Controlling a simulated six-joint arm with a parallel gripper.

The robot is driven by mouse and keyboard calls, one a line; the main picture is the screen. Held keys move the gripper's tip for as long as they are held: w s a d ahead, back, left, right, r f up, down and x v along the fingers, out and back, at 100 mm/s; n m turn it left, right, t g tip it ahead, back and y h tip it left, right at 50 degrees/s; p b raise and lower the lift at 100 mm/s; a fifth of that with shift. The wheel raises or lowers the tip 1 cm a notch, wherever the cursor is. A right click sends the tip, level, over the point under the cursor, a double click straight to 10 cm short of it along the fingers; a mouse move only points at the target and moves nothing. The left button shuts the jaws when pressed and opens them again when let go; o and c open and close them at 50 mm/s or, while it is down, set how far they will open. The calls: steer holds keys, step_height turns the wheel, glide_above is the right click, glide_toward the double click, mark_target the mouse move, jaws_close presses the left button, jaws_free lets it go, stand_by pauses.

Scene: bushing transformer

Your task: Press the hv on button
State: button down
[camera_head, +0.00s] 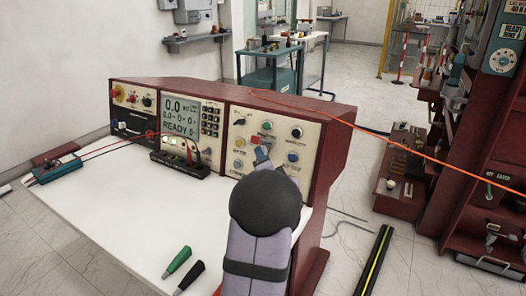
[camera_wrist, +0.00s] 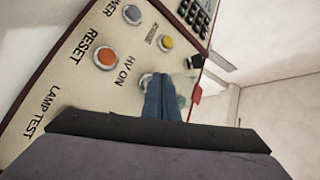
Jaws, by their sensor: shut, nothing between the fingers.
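The control panel (camera_head: 235,123) is the right, cream-coloured face of the red console. In the wrist view, the "HV ON" label (camera_wrist: 127,72) is readable. Beside it a round light-rimmed button (camera_wrist: 146,79) is partly hidden behind my fingertips. My gripper (camera_wrist: 160,80) is shut and empty, with its blue fingers pointing at the panel over that button. I cannot tell whether the tips touch it. In the head view my gripper (camera_head: 261,153) is in front of the lower middle of the panel, and my arm hides part of it.
Near the fingers are an orange button (camera_wrist: 104,58) by "RESET", a yellow button (camera_wrist: 166,42), a grey button (camera_wrist: 132,15) and a black knob (camera_wrist: 193,62). A display (camera_head: 181,115) reads READY. An orange line crosses above the console.

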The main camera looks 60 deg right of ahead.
steer(key=shift+d+f, duration=0.1)
steer(key=shift+d, duration=0.35)
stand_by(0.6)
steer(key=shift+a, duration=0.85)
steer(key=shift+r, duration=0.2)
steer(key=a, duration=0.2)
steer(key=a+r+p, duration=0.1)
steer(key=a, duration=0.2)
stand_by(0.4)
stand_by(1.1)
